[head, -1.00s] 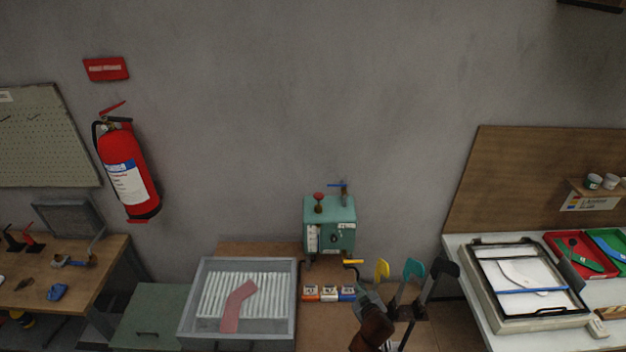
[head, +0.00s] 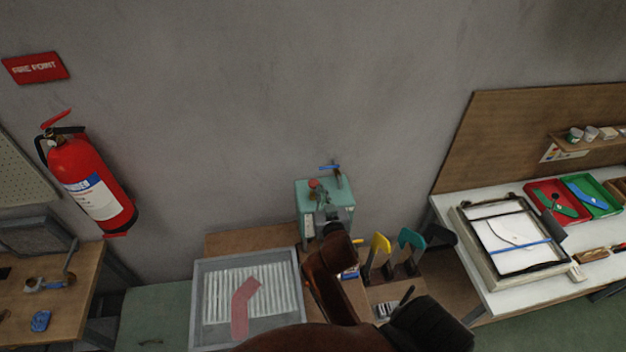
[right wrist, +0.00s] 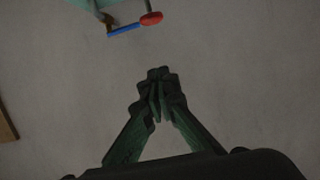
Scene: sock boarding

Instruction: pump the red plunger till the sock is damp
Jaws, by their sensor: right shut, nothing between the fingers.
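The red plunger (head: 314,183) stands up on top of the teal box (head: 342,191) against the wall. Its round red knob also shows at the top of the right wrist view (right wrist: 151,18). The pink sock (head: 243,305) lies bent on the white ribbed rack in the grey tray (head: 200,310), left of the box; I cannot tell whether it is damp. My right gripper (head: 321,197) is shut and empty, in front of the box close to the plunger in the head view. In the right wrist view its fingertips (right wrist: 158,75) are together, apart from the knob. My left gripper is out of view.
A blue-handled tap (head: 330,168) stands beside the plunger. Yellow (head: 380,243) and teal (head: 411,239) upright boards stand right of the box. A white table (head: 445,208) with a framed screen is farther right. A fire extinguisher (head: 95,185) hangs on the left wall.

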